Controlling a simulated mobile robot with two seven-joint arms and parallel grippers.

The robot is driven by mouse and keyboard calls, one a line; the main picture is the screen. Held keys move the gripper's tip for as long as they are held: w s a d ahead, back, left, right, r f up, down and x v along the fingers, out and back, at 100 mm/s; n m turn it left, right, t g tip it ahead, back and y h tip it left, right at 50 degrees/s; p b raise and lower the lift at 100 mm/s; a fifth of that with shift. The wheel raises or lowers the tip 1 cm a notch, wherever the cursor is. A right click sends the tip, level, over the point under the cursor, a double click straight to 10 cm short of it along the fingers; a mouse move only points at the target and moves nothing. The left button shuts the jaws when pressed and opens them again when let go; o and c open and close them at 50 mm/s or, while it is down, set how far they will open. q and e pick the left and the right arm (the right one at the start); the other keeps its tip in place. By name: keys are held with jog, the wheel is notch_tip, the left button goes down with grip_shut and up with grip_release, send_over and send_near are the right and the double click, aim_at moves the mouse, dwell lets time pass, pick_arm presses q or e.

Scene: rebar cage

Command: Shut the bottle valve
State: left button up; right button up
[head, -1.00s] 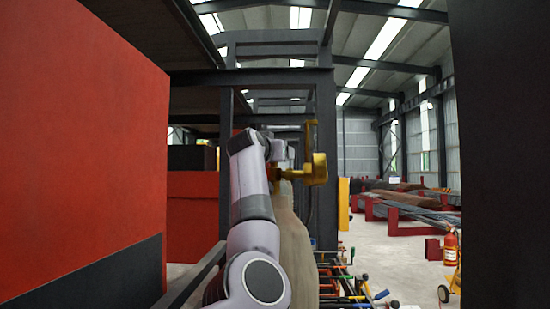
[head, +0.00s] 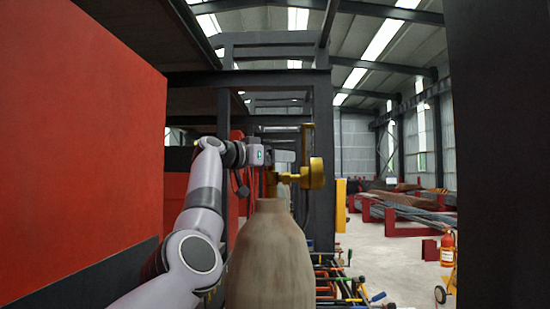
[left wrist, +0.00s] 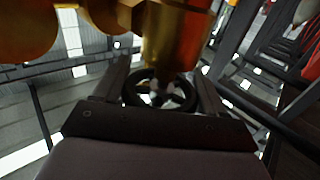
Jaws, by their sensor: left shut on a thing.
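A tall beige gas bottle (head: 268,255) stands upright in the middle of the head view. A brass valve with a round gold body (head: 314,173) sits on its neck. My left gripper (head: 284,157) is at the valve's top, reaching in from the left; its fingertips are hard to make out there. In the left wrist view a dark spoked handwheel (left wrist: 160,94) lies between the two fingers of my left gripper (left wrist: 162,88), which is shut on it. Blurred brass valve parts (left wrist: 175,40) fill the top of that view. My right gripper is not in view.
A red and dark panel (head: 75,150) fills the left side. A dark post (head: 500,150) stands close on the right. Several coloured-handled tools (head: 345,285) lie behind the bottle. A red fire extinguisher (head: 448,248) stands at right. Open floor lies between.

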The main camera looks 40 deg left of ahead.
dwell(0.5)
pick_arm(q)
jog(key=o, duration=1)
jog(key=shift+o, duration=0.2)
jog(key=shift+s+a+f+b, duration=0.1)
jog(key=shift+s+f+b, duration=0.05)
jog(key=shift+s+b, duration=0.4)
jog(key=s+b, duration=0.3)
jog(key=s, duration=0.3)
jog(key=shift+a+r+b, duration=0.2)
jog(key=shift+a+b, duration=0.1)
jog(key=shift+a, duration=0.05)
